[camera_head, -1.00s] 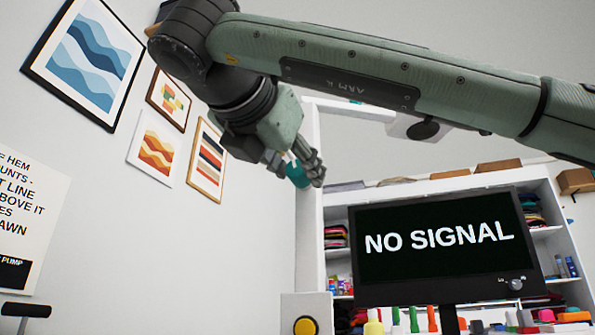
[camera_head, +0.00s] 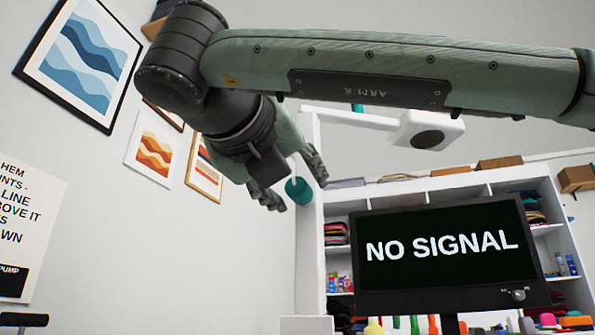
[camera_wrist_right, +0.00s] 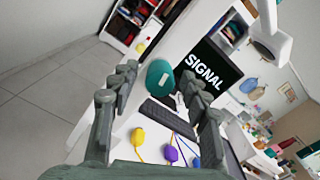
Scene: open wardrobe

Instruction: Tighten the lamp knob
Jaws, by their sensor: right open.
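The lamp knob is a teal cylinder (camera_head: 298,190) on the side of the lamp's white post (camera_head: 309,245). It also shows in the right wrist view (camera_wrist_right: 159,76), between the two fingers. My right gripper (camera_head: 293,184) is open, with one finger on either side of the knob. I cannot tell whether the fingers touch it. The lamp's white arm runs right to a white head (camera_head: 432,129) with a dark round face. My right arm crosses the top of the head view and hides part of the lamp. My left gripper is not in view.
A black monitor (camera_head: 442,254) reading "NO SIGNAL" stands to the right of the post. A white shelf unit (camera_head: 478,178) is behind it. Framed pictures (camera_head: 80,60) hang on the left wall. A dark keyboard (camera_wrist_right: 169,121) and several colored objects are below in the wrist view.

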